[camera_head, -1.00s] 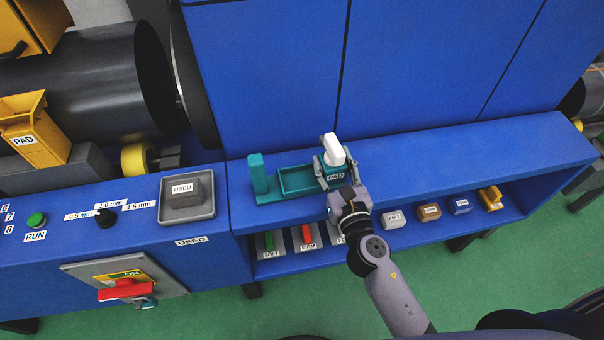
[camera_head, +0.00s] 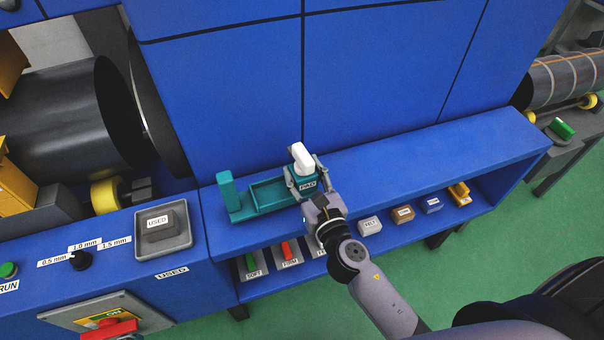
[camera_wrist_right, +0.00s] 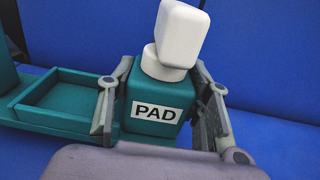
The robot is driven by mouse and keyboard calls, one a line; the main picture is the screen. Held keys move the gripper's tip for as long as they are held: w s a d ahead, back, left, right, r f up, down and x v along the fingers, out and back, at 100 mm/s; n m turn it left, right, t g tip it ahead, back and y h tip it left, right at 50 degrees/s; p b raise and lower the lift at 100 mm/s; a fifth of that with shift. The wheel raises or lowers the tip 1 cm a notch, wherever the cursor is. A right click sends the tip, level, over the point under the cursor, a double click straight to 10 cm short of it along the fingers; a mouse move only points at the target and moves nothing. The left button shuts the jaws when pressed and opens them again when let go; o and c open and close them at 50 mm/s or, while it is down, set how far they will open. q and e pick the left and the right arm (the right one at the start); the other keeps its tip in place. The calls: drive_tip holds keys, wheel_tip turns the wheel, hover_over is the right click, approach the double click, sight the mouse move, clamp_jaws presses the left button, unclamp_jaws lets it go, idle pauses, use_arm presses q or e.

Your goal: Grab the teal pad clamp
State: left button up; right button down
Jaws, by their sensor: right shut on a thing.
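The teal pad clamp (camera_head: 308,184), a teal block labelled PAD with a white knob on top, stands at the right end of a teal tray (camera_head: 262,206) on the blue bench. It also shows in the right wrist view (camera_wrist_right: 157,88), upright, with a finger on each side. My right gripper (camera_head: 306,180) is shut on the clamp's body below the knob. I cannot tell whether the clamp is lifted off the bench. My left gripper is not in view.
A teal post (camera_head: 228,190) stands at the tray's left end. A grey USED tray (camera_head: 163,252) lies further left. The shelf below holds several labelled blocks, such as FELT (camera_head: 370,225). The bench top (camera_head: 450,150) right of the clamp is clear.

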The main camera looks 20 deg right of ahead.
sight(303, 152)
wheel_tip(303, 152, up, 8)
drive_tip(key=p, duration=0.4)
wheel_tip(303, 152, up, 8)
drive_tip(key=shift+r+p, duration=0.15)
drive_tip(key=shift+p, duration=1.05)
drive_tip(key=shift+r, duration=0.6)
